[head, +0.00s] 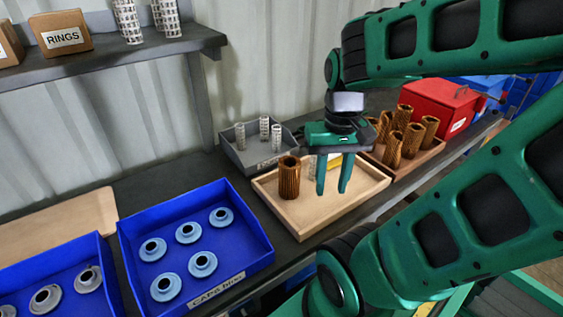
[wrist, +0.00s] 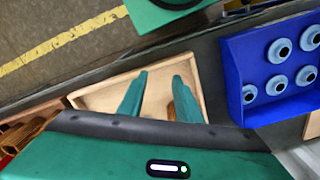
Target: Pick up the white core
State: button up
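Several white perforated cores stand in a grey bin (head: 233,158) at the back; three show, the left one (head: 240,136), the middle one (head: 264,128) and the right one (head: 276,138). Another pale piece (head: 311,166) shows beside my gripper's left finger over the wooden tray (head: 268,207); it is mostly hidden and I cannot tell what it is. My gripper (head: 333,188) points down over the tray with its fingers apart and nothing seen between them. In the wrist view, the open fingers (wrist: 160,98) are above the tray's bare floor.
A brown pleated filter (head: 289,179) stands at the tray's left. Several more stand in a box (head: 420,158) to the right, near a red bin (head: 437,101). A blue bin (head: 256,262) holds blue caps. A shelf (head: 100,62) overhangs the back left.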

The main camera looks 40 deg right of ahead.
jog(key=shift+d, duration=0.3)
jog(key=o, duration=0.4)
jog(key=shift+s+d+r, duration=0.1)
jog(key=shift+s+r, duration=0.1)
jog(key=shift+s, duration=0.1)
jog(key=m, duration=0.6)
send_near(314, 164)
jog(key=shift+w+d+f, duration=0.15)
jog(key=shift+d+f, duration=0.15)
jog(key=shift+d, duration=0.45)
jog(key=shift+w+d+f, duration=0.1)
jog(key=shift+f, duration=0.15)
notch_tip(314, 164, down, 5)
jog(key=shift+w+a+f, duration=0.1)
jog(key=shift+f, duration=1.25)
jog(key=shift+w+a+f, duration=0.1)
jog(key=shift+f, duration=1.25)
